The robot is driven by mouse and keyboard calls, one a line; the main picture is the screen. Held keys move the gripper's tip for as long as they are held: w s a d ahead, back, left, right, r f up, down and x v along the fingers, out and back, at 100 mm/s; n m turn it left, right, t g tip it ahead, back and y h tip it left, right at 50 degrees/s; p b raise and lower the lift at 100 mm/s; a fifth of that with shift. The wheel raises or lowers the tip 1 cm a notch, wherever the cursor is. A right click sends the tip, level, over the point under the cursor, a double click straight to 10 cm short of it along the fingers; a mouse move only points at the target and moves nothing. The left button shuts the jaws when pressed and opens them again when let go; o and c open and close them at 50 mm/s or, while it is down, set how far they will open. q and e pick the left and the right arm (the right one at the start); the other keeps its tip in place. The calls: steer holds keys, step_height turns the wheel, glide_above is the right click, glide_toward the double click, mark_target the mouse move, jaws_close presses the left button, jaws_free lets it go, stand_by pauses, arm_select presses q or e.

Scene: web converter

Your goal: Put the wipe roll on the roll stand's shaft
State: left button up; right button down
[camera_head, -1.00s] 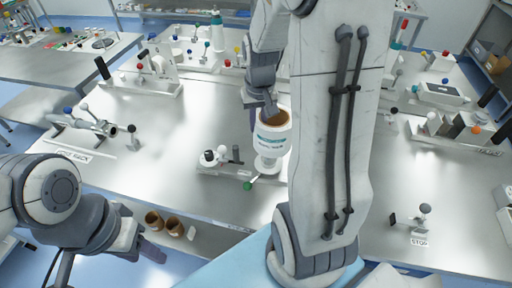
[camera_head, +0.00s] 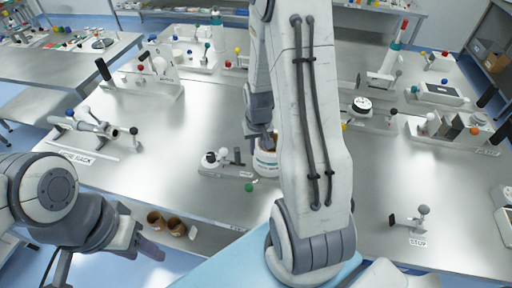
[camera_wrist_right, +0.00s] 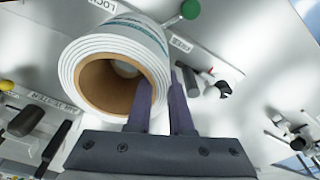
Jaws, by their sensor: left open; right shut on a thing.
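The wipe roll (camera_head: 267,164) is white with a brown cardboard core. It is near the middle of the table, partly hidden behind my right arm. My right gripper (camera_wrist_right: 163,98) is shut on the roll's wall, one finger inside the core and one outside. The roll also shows large in the right wrist view (camera_wrist_right: 157,48), its open core facing the camera. A fixture with a grey horizontal shaft (camera_head: 92,127) stands at the table's left; I cannot tell for sure that it is the roll stand. My left gripper (camera_head: 142,247) is open and empty, off the table's front left edge.
A small fixture with knobs and a green ball (camera_head: 249,187) is just left of the roll. Two brown cores (camera_head: 165,222) lie by the front edge. More fixtures line the back and right. The table left of centre is clear.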

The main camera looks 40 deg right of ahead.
steer(key=shift+f, duration=0.2)
steer(key=c, duration=0.8)
jaws_free()
steer(key=shift+r, duration=0.1)
steer(key=shift+r, duration=0.25)
steer(key=r, duration=0.6)
steer(key=s+r+b, duration=0.1)
steer(key=r, duration=0.3)
steer(key=shift+a+r, duration=0.1)
steer(key=shift+a, duration=0.15)
steer(key=shift+s+a+r, duration=0.15)
steer(key=shift+r, duration=0.6)
